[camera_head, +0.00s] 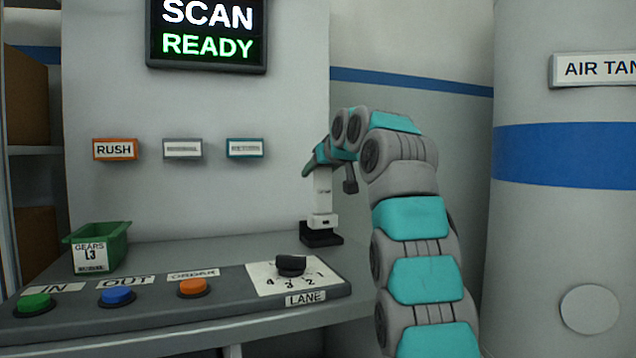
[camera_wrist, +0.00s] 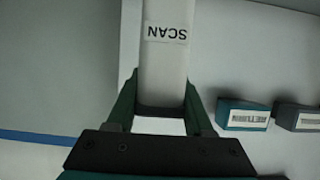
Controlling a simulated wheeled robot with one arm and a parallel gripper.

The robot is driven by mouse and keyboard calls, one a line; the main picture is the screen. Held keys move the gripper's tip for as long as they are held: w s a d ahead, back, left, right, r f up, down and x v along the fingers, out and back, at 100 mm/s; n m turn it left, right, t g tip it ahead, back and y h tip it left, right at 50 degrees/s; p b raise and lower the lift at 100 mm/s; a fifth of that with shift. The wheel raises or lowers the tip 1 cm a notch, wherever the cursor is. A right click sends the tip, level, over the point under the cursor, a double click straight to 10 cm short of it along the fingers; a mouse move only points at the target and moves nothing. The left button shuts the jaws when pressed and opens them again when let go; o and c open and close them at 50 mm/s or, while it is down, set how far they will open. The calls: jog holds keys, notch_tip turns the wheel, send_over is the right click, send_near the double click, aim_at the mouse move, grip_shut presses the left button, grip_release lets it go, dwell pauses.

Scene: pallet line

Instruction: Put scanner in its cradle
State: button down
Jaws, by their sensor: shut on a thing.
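The white scanner (camera_head: 322,192) hangs upright below my gripper (camera_head: 320,162) in the head view. My gripper is shut on its upper part. In the wrist view the fingers (camera_wrist: 160,98) stand on both sides of the white scanner body (camera_wrist: 163,65), which bears a SCAN label seen upside down. The black cradle (camera_head: 320,238) stands on the counter directly under the scanner. The scanner's lower end is at the cradle's top; I cannot tell whether it is seated or just above.
The grey counter (camera_head: 215,258) carries a green bin (camera_head: 112,247), push buttons and a black LANE knob (camera_head: 291,264) in front of the cradle. Small labelled blocks, one marked RUSH (camera_head: 115,149), sit on the wall. An air tank (camera_head: 560,225) stands at right.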

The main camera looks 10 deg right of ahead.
aim_at(320, 183)
jog(key=shift+f+b, duration=1.25)
jog(key=shift+f, duration=0.4)
jog(key=shift+f, duration=0.15)
jog(key=shift+c, duration=1.4)
grip_release()
jog(key=shift+s+d+r, duration=0.1)
jog(key=shift+s+r, duration=0.3)
jog(key=shift+s, duration=0.15)
jog(key=b+v, duration=0.1)
jog(key=v, duration=1)
jog(key=shift+b, duration=0.3)
